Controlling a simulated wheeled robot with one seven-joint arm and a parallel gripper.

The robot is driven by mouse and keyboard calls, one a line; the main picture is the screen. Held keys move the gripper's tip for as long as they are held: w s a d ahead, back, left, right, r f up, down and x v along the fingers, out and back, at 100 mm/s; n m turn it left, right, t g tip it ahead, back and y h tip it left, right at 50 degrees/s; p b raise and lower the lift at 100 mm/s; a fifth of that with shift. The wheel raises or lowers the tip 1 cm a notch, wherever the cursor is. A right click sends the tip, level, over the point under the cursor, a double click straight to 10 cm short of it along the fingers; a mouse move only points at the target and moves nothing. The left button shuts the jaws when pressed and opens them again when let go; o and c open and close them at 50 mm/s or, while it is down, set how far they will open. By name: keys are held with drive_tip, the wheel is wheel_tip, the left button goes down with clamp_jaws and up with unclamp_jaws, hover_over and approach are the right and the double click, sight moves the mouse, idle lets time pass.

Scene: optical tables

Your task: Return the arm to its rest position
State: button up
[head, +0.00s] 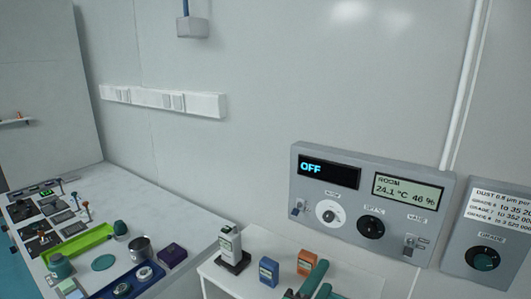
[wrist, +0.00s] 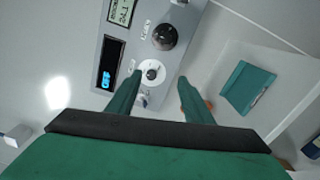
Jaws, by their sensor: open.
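My gripper (wrist: 165,82) shows in the wrist view with its two green fingers apart and nothing between them. Beyond the fingertips is the grey wall control panel (wrist: 185,42), with its white dial (wrist: 151,73) seen between the fingers. In the head view the gripper (head: 308,285) shows only in part at the bottom edge, in front of the small white table (head: 345,282) and below the panel (head: 335,221). The panel's left display (head: 328,171) reads OFF. The rest of my arm is out of the picture.
A white bench (head: 60,205) at left holds a green tray (head: 80,244), tools and a dark purple box (head: 172,255). On the small table stand a white device (head: 229,245), a blue box (head: 268,271) and an orange box (head: 307,262). A second panel (head: 490,232) is at right.

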drive_tip(key=s+a+f+m+y, duration=0.1)
drive_tip(key=s+a+f+y, duration=0.1)
drive_tip(key=s+a+f, duration=0.4)
drive_tip(key=s+a+f+m+y, duration=0.1)
drive_tip(key=s+f+m+y, duration=0.15)
drive_tip(key=f, duration=0.65)
drive_tip(key=s+a+f+m+y, duration=0.1)
drive_tip(key=s+a+f+y, duration=0.25)
drive_tip(key=s+f, duration=0.3)
drive_tip(key=s+a+f+m+y, duration=0.1)
drive_tip(key=s+m, duration=0.3)
drive_tip(key=s, duration=0.7)
drive_tip(key=s+a+f+m+y, duration=0.1)
drive_tip(key=s+f+m, duration=0.2)
drive_tip(key=s, duration=0.8)
drive_tip(key=shift+a+m, duration=0.15)
drive_tip(key=shift+m, duration=0.9)
drive_tip(key=shift+w, duration=0.1)
